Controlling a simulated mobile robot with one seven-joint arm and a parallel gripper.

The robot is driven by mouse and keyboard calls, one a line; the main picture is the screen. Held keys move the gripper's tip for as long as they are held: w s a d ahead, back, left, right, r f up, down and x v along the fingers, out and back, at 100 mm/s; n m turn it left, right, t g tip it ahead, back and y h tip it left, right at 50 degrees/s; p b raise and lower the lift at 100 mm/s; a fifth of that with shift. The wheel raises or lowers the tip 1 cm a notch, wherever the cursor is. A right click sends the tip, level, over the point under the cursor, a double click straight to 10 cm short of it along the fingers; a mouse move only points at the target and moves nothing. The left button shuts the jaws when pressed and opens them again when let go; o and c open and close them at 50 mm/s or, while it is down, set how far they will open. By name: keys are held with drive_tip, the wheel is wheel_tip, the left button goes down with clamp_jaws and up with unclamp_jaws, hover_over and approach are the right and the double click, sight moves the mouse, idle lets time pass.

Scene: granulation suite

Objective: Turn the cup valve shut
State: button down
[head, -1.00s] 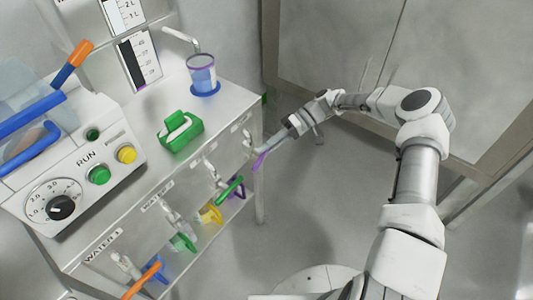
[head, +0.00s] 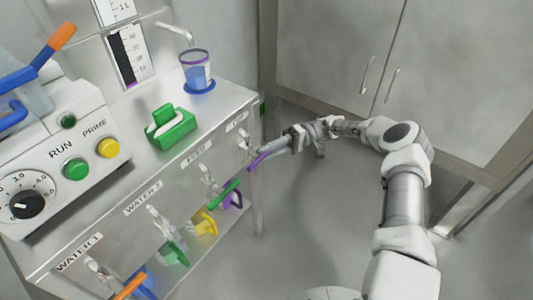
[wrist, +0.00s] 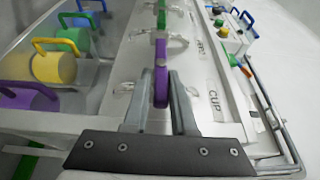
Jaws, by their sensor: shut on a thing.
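The cup valve's purple lever handle (wrist: 161,78) is upright in the wrist view, between the fingers of my gripper (wrist: 162,86), which is shut on it. The label reading CUP (wrist: 214,99) is on the panel just right of it. In the head view the purple handle (head: 258,161) slants at the right end of the bench front, with my gripper (head: 272,151) at its upper right end. The valve body behind is partly hidden by my gripper. A cup with blue liquid (head: 197,72) stands under the spout on a blue disc.
Green (head: 228,190) and orange (head: 131,287) valve levers hang along the bench front. Handled colored containers, including yellow (head: 205,224), sit below them. A green-handled object (head: 171,128) and a control box (head: 62,160) stand on top. Grey cabinet doors (head: 455,90) stand behind my arm.

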drive_tip(key=c, duration=0.7)
unclamp_jaws()
drive_tip(key=shift+d, duration=0.1)
